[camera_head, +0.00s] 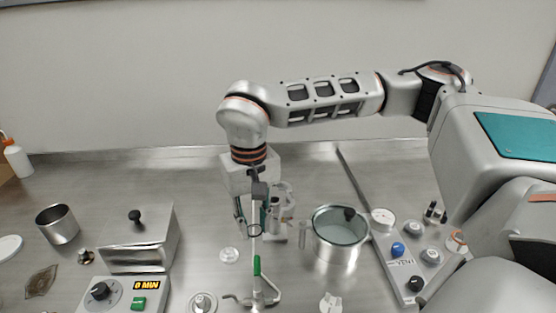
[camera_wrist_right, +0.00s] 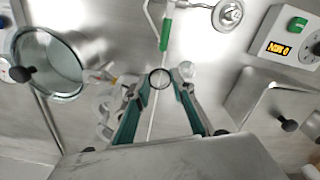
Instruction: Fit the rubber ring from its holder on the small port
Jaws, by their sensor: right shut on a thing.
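My right gripper (camera_head: 253,226) reaches down in the middle of the head view and is shut on a thin dark rubber ring (camera_head: 255,231). In the right wrist view the ring (camera_wrist_right: 160,78) sits between the two green-lined fingertips (camera_wrist_right: 160,80), with its opening facing the camera. The ring appears to be above the bench, clear of other things. I cannot tell for certain which fitting is the small port or which is the ring's holder. My left gripper is not in view.
A green-handled metal fixture (camera_head: 257,267) is in front. A steel box (camera_head: 142,235) and a timer unit (camera_head: 122,293) stand left. Round fittings (camera_head: 229,255) lie between.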

